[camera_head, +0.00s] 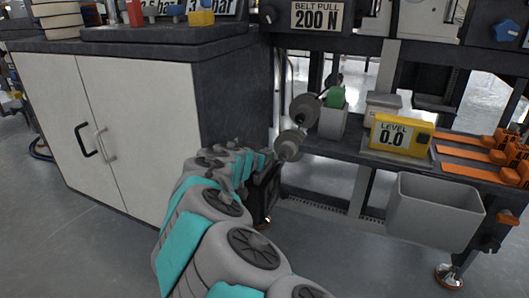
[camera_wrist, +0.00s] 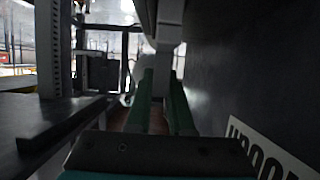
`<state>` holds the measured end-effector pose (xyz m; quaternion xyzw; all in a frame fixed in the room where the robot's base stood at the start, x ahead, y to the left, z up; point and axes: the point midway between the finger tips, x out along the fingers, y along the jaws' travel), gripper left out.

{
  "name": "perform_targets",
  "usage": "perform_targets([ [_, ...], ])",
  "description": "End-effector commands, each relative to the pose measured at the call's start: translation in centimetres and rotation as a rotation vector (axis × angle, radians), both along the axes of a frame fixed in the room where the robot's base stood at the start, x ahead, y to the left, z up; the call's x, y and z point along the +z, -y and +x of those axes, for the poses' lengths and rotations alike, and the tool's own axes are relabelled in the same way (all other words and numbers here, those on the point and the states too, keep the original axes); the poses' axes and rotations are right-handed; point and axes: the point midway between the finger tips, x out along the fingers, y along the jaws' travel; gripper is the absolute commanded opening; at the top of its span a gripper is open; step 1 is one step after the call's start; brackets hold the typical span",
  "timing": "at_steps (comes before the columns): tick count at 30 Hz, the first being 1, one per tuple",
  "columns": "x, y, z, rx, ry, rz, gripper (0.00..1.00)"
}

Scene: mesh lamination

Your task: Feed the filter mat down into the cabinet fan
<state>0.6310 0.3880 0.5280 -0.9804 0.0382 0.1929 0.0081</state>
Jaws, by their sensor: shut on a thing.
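My gripper (camera_wrist: 160,105) shows in the wrist view as two long green fingers running forward from a dark plate with screws. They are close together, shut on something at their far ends. What they hold is dim and blurred there; I take it to be the filter mat, but its outline is not clear. In the head view, my arm reaches into the space between the white-doored cabinet (camera_head: 115,130) and the bench, and its end is mostly hidden. I cannot pick out a cabinet fan in either view.
A dark wall with a white label (camera_wrist: 270,145) stands close at the right in the wrist view. A dark shelf edge (camera_wrist: 60,125) lies at the left. In the head view, a grey bin (camera_head: 435,210) and a yellow level display (camera_head: 395,135) are to the right.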

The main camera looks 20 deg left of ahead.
Motion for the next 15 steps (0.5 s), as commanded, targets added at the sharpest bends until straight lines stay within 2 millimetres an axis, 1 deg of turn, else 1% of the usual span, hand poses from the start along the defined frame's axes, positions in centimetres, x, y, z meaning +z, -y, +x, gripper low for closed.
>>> perform_targets([
  [7,-0.64,0.03,0.02,0.0,0.001,-0.001,0.0],
  [15,-0.84,0.03,0.02,0.0,0.001,0.0,0.0],
])
